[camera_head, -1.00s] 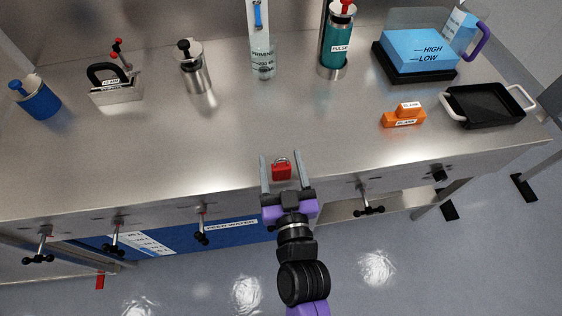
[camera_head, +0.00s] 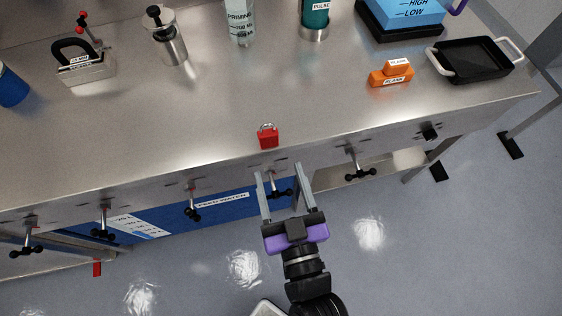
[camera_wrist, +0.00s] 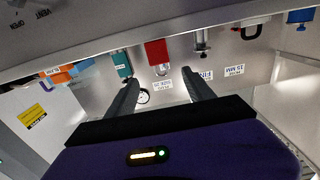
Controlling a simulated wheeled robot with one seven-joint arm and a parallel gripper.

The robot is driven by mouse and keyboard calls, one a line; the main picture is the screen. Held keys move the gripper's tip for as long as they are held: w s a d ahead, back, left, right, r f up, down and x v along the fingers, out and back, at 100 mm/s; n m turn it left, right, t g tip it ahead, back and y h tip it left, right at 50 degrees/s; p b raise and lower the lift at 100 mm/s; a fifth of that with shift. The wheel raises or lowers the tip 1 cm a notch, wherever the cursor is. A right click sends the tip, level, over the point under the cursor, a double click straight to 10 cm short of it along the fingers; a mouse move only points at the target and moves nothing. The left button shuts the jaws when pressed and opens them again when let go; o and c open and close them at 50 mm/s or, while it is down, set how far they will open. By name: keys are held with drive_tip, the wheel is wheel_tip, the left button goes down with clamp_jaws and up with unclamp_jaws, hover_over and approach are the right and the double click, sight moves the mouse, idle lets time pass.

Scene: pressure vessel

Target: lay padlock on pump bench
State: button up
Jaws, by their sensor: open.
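The red padlock (camera_head: 268,138) with its metal shackle sits on the steel pump bench (camera_head: 200,125), close to the front edge. It also shows in the wrist view (camera_wrist: 156,52), beyond the fingertips and between their lines. My gripper (camera_head: 278,172) is open and empty. In the head view its fingers are in front of the bench's front face, below the padlock and apart from it. The wrist view shows both fingers (camera_wrist: 157,78) spread with nothing between them.
Several valve handles, one of them (camera_head: 360,165) right of my gripper, stick out from the bench front. Orange blocks (camera_head: 391,75), a black tray (camera_head: 472,62) and a metal canister (camera_head: 170,45) stand farther back. The bench around the padlock is clear.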

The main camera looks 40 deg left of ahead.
drive_tip(key=shift+s+d, duration=0.1)
drive_tip(key=shift+d, duration=0.05)
drive_tip(key=s+d+m+t+h, duration=0.1)
drive_tip(key=s+d+m+h, duration=0.1)
drive_tip(key=d, duration=0.7)
drive_tip(key=s+d+f+m+t+h, duration=0.1)
drive_tip(key=s+d+m+h, duration=0.1)
drive_tip(key=d, duration=0.7)
drive_tip(key=s+d+m+t+h, duration=0.1)
drive_tip(key=s+d+m+h, duration=0.2)
drive_tip(key=d+h, duration=0.3)
drive_tip(key=s+d, duration=0.1)
drive_tip(key=d, duration=0.3)
drive_tip(key=shift+f+t, duration=0.25)
drive_tip(key=shift+t, duration=0.15)
drive_tip(key=shift+o, duration=0.5)
drive_tip(key=s+d+r+m+h, duration=0.3)
drive_tip(key=s+d, duration=0.2)
drive_tip(key=s, duration=0.2)
drive_tip(key=shift+d+r+g+h, duration=0.2)
drive_tip(key=shift+r+g+h, duration=0.1)
drive_tip(key=shift+r+h, duration=0.1)
